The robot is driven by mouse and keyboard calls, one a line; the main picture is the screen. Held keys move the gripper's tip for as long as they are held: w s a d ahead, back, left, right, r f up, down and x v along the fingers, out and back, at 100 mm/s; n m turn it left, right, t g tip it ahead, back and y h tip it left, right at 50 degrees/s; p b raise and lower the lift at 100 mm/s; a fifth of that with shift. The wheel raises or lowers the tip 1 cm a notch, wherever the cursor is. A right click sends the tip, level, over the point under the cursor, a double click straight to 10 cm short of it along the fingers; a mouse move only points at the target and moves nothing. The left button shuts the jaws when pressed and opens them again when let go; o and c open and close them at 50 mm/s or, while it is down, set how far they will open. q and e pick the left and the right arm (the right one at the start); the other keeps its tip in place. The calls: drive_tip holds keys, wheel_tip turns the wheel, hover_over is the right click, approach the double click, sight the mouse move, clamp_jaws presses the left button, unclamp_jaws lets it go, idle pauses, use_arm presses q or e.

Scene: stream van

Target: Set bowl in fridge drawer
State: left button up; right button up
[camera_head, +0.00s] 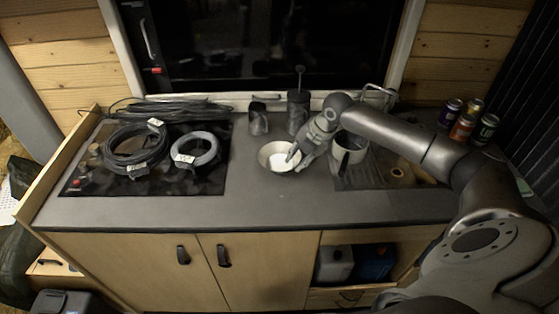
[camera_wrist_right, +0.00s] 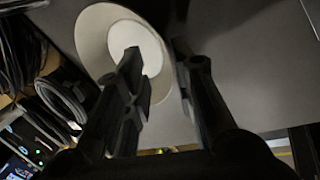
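A white bowl (camera_head: 272,150) stands on the grey counter, left of the sink. My right gripper (camera_head: 294,156) reaches down at the bowl's right side. In the right wrist view, the bowl (camera_wrist_right: 95,35) is at the top. My right gripper (camera_wrist_right: 165,70) shows there with its fingers apart, one over the bowl's inside and the other outside the rim. I cannot tell whether either finger touches the bowl. My left gripper is not in view. I cannot tell which part is the fridge drawer.
Coiled cables (camera_head: 138,150) lie on the dark hob at left. Two dark containers (camera_head: 258,120) stand behind the bowl. A pale mug-like pot (camera_head: 349,152) is right of the gripper. Several cans (camera_head: 462,127) stand at back right. The counter's front strip (camera_head: 250,212) is clear, above closed cabinet doors (camera_head: 260,268).

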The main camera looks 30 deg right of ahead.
sight(292, 166)
drive_tip(key=p+x, duration=0.1)
drive_tip(key=x, duration=0.3)
drive_tip(key=shift+w+f, duration=0.1)
drive_tip(key=shift+f, duration=0.1)
drive_tip(key=shift+a+f, duration=0.1)
drive_tip(key=shift+f, duration=0.1)
drive_tip(key=shift+w, duration=0.1)
drive_tip(key=shift+c, duration=0.6)
clamp_jaws()
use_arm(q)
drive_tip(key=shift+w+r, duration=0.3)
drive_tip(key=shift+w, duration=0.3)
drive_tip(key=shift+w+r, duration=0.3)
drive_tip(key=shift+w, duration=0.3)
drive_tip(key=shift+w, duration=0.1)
